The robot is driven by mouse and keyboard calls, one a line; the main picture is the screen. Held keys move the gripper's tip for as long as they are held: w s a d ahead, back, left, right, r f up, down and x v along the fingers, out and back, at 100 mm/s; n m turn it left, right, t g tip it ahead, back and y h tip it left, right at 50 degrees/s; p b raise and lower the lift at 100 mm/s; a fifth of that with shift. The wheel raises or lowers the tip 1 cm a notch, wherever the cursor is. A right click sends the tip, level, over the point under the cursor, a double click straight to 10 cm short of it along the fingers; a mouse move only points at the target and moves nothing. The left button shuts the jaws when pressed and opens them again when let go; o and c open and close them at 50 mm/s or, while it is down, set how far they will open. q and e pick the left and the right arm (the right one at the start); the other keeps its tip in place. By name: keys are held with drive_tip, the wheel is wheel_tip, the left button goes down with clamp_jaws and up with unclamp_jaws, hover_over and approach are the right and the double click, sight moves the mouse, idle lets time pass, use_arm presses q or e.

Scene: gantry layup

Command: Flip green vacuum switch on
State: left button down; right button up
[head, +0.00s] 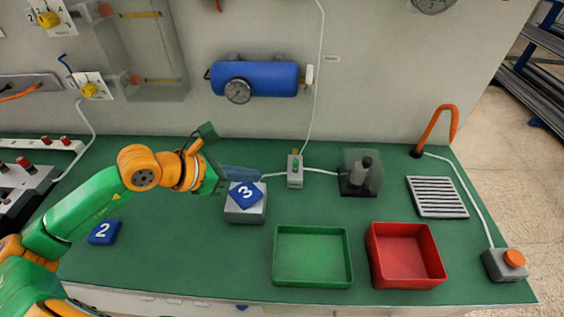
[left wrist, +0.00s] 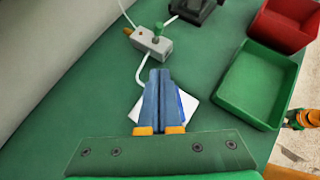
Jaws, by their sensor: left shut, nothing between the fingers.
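The toggle's exact tilt is too small to tell.
A blue block marked 3 (head: 246,194) sits on a pale block (head: 245,215) near my left fingers. A black device (head: 358,178) stands right of the switch. Green (head: 313,285) and red (head: 408,284) trays lie in front. White tubing meets the switch on both sides.

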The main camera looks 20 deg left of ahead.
sight(296, 166)
use_arm(q)
drive_tip(key=p+x, duration=0.1)
drive_tip(key=x, duration=0.4)
drive_tip(key=shift+w+d+r, duration=0.1)
drive_tip(key=shift+w+d, duration=0.1)
drive_tip(key=shift+d, duration=0.1)
drive_tip(key=w+d+p, duration=0.2)
drive_tip(key=shift+w+r, duration=0.15)
drive_tip(key=shift+w, duration=0.25)
drive_tip(key=shift+w+d, duration=0.15)
drive_tip(key=shift+w, duration=0.05)
use_arm(e)
wheel_tip(296, 166, up, 4)
drive_tip(key=shift+f, duration=0.1)
